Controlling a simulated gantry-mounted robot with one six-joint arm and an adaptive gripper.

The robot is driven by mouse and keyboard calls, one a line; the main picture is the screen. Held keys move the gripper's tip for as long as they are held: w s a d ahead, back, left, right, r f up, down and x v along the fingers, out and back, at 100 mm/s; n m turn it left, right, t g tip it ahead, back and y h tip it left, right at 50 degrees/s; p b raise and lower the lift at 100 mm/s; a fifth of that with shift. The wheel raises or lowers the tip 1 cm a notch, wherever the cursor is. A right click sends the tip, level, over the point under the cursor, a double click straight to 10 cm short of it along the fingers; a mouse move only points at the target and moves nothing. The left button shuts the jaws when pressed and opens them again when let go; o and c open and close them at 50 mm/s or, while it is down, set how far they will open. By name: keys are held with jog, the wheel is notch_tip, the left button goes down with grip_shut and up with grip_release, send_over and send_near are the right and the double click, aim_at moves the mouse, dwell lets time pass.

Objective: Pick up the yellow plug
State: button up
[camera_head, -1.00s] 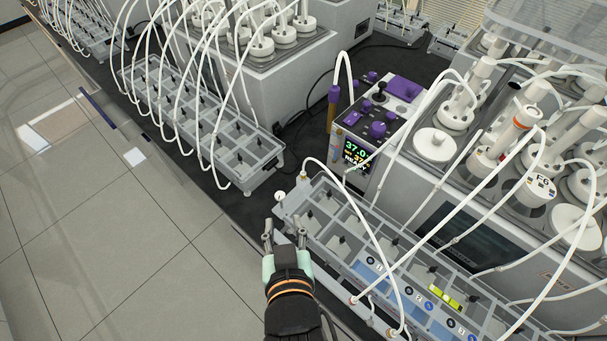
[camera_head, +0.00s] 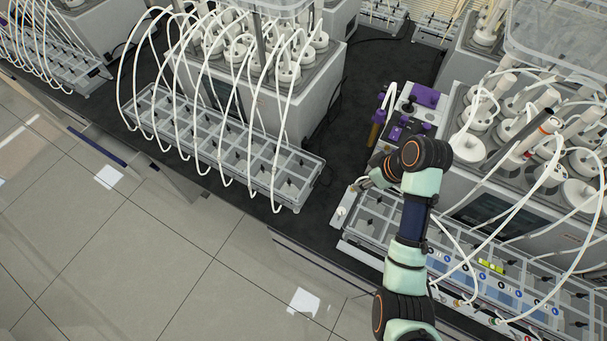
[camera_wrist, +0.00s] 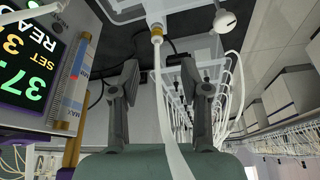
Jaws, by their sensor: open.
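The yellow plug (camera_wrist: 157,39) shows in the wrist view as a small yellow-gold fitting at the end of a white tube, at a corner of the clear tray. My gripper (camera_wrist: 160,75) is open, with its two dark fingers on either side of the tube. The plug lies a little beyond the fingertips, in line with the gap. In the head view my gripper (camera_head: 363,184) is at the upper left corner of the tray (camera_head: 345,228); the plug is hard to make out there.
A white round knob (camera_wrist: 224,22) sits beside the plug. A device with purple knobs and a display (camera_wrist: 28,62) stands close to the gripper. White tubes arch over the tray. A yellow-green block (camera_head: 490,266) lies further along it. A second clear tray (camera_head: 220,145) stands left.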

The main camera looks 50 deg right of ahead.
jog(key=shift+s+d+f, duration=0.1)
jog(key=shift+s+f, duration=0.15)
jog(key=shift+f, duration=0.3)
jog(key=shift+w+f+b, duration=0.15)
jog(key=shift+f+b, duration=0.15)
jog(key=shift+f, duration=0.25)
jog(key=x, duration=0.6)
jog(key=shift+b, duration=0.35)
jog(key=shift+r, duration=0.1)
jog(key=c, duration=0.9)
